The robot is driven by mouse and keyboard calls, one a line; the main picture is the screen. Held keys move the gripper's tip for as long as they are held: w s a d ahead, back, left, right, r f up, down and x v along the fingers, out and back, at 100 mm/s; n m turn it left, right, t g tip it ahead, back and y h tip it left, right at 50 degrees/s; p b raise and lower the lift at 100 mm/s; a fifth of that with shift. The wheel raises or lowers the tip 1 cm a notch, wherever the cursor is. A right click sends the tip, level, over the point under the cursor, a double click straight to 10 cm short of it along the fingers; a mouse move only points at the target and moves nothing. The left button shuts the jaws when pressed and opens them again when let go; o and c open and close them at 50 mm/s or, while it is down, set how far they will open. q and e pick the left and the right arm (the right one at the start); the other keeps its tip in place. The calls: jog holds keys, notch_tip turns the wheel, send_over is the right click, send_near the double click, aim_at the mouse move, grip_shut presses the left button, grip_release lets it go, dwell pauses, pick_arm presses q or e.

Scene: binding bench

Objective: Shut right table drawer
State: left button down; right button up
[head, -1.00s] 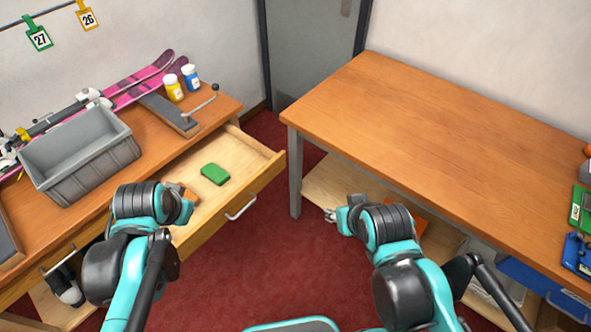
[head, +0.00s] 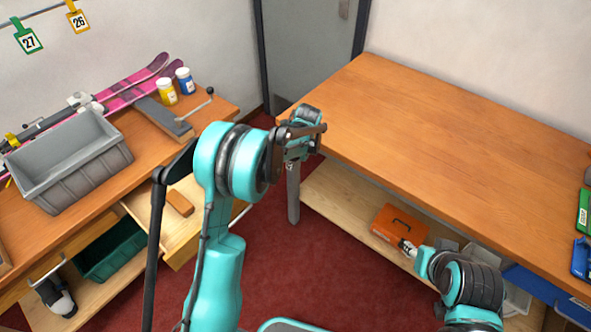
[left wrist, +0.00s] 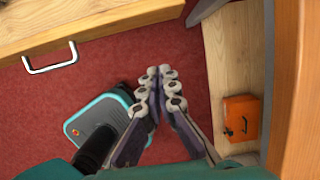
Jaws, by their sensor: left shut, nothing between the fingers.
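The right table drawer (head: 183,248) of the left bench stands pulled out. My left arm hides much of it in the head view. An orange-brown block (head: 180,203) lies in it. In the left wrist view its wooden front (left wrist: 110,28) and pale handle (left wrist: 52,60) show at the upper left. My left gripper (head: 291,166) is shut and empty over the gap between the benches; its closed fingers (left wrist: 158,72) show apart from the drawer front. My right gripper (head: 407,247) is in front of an orange case; its jaws are too small to read.
The right bench (head: 450,130) has a lower shelf with the orange case (head: 396,226). Its leg (head: 293,195) stands close to my left gripper. A grey bin (head: 75,165) and skis lie on the left bench (head: 105,205). Red floor is clear between them.

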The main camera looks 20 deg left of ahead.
pick_arm(q)
jog(key=w+a+f+b, duration=0.2)
jog(key=a+f+b, duration=0.3)
jog(key=f, duration=0.4)
jog(key=shift+w+a+f+b, duration=0.2)
jog(key=shift+a+b, duration=0.1)
jog(key=shift+a, duration=0.25)
